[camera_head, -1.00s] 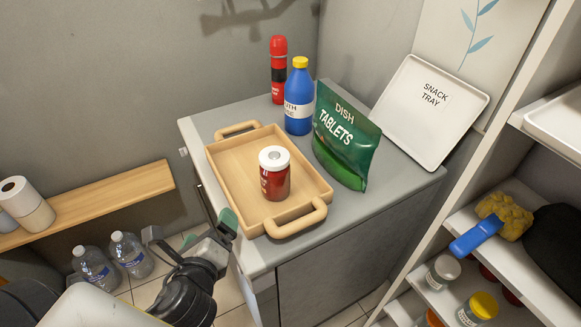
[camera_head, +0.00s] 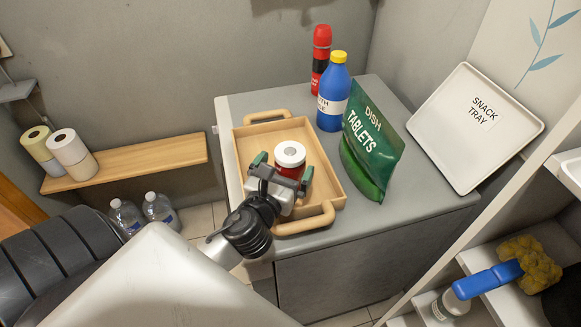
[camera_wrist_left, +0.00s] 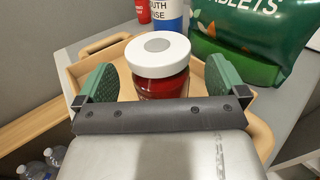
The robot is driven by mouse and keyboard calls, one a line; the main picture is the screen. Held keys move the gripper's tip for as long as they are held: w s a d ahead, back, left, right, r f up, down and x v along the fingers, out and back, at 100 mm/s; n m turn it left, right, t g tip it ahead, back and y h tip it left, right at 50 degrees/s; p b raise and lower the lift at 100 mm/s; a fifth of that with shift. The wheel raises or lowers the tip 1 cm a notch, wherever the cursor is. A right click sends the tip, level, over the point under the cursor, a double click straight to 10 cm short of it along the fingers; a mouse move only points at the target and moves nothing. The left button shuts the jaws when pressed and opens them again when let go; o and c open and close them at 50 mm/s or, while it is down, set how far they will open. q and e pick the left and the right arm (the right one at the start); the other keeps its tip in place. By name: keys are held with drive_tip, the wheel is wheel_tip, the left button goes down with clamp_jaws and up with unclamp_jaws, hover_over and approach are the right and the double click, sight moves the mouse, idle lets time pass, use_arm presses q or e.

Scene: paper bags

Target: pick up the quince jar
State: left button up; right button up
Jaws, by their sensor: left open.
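The jar (camera_head: 290,157) is red with a white lid that has a grey disc on top. It stands upright in a light wooden tray (camera_head: 328,213) on the grey cabinet. Its label is mostly hidden, so I cannot read whether it says quince. My left gripper (camera_head: 284,170) is open at the jar, with one green-padded finger on each side. In the left wrist view the jar (camera_wrist_left: 158,70) stands between the two fingers (camera_wrist_left: 162,84), with a visible gap on each side. My right gripper is not in view.
A green dish tablets bag (camera_head: 372,140) stands just right of the tray. A blue bottle (camera_head: 333,95) and a red-and-black bottle (camera_head: 321,58) stand behind. A white snack tray (camera_head: 475,128) leans at the right. The cabinet top's front right is clear.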

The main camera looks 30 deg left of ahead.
sight(290, 157)
use_arm(q)
drive_tip(key=x, duration=0.3)
drive_tip(key=shift+w+a+f, duration=0.1)
drive_tip(key=shift+w+f, duration=0.05)
drive_tip(key=shift+w, duration=0.05)
drive_tip(key=shift+s, duration=0.1)
drive_tip(key=shift+c, duration=0.3)
drive_tip(key=c, duration=1.2)
drive_tip(key=shift+c, duration=0.5)
